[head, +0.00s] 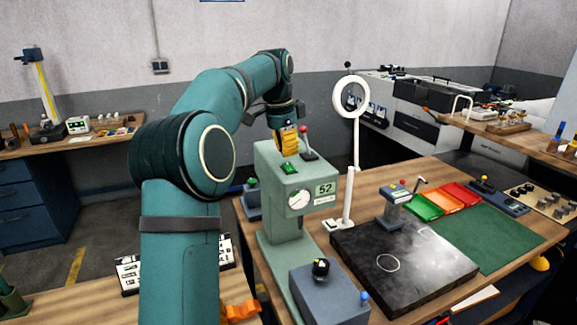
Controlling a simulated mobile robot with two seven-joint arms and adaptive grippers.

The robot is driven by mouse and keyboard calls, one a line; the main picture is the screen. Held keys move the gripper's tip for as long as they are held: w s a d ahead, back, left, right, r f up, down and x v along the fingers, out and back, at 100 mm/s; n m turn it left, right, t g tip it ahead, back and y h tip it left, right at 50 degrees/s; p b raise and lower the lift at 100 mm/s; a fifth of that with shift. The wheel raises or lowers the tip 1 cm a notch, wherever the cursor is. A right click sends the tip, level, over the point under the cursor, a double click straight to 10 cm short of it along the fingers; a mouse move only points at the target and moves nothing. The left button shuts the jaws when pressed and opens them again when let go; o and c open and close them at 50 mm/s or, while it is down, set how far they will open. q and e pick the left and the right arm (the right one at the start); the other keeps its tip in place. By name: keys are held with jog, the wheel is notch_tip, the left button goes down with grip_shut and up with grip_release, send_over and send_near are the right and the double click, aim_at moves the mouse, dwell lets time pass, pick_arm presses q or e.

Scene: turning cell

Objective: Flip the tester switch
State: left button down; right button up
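The tester (280,222) is a tall grey-green machine on the bench, with a round dial and a display reading 52 on its front. On its top is a small green rocker switch (289,168), and to the right of it a red-knobbed lever (307,143). My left gripper (289,153) points down just above the top, close over the green switch. Its yellow fingers look close together, but I cannot tell if they are shut or touching the switch. My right gripper is not in view.
A grey box with a black knob (318,292) stands in front of the tester. A white ring lamp (351,97) stands behind to the right. A dark surface plate (390,285), coloured trays (450,200) and a green mat (497,238) lie to the right.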

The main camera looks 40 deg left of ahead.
aim_at(287, 164)
pick_arm(q)
jog(key=shift+f+b, duration=1.1)
jog(key=shift+f, duration=0.65)
dwell(1.0)
notch_tip(287, 164, up, 5)
jog(key=p, duration=0.5)
jog(key=shift+r+p, duration=0.45)
jog(key=shift+r, duration=0.55)
